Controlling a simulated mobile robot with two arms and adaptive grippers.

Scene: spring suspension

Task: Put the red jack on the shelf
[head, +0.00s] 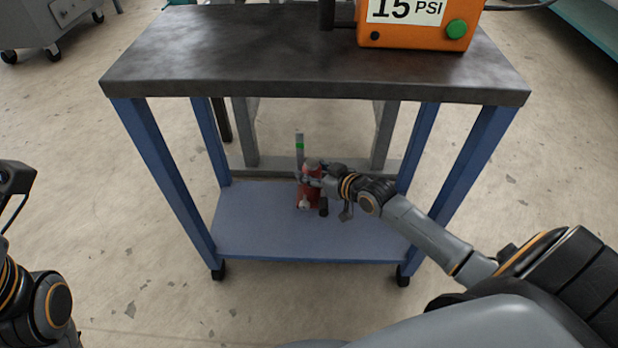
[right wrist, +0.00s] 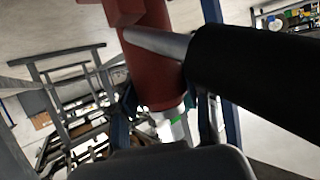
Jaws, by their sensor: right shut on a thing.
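The red jack (head: 309,196) is upright at the blue lower shelf (head: 260,232) of the cart, near the middle of its width. I cannot tell whether its base touches the shelf. My right gripper (head: 312,177) is shut on the jack's upper part and partly hides it. In the right wrist view the jack's red body (right wrist: 155,60) stands between the fingers of the right gripper (right wrist: 165,120), with a black handle crossing at right. At the left edge of the head view, my left gripper (head: 15,190) is only partly visible, away from the cart; its fingertips are unclear.
The dark tabletop (head: 230,50) is above the shelf, with an orange box (head: 400,30) reading 15 PSI on it. Blue legs (head: 165,180) frame the shelf at its corners. The shelf is bare left and right of the jack. A grey cabinet (head: 50,20) stands far left.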

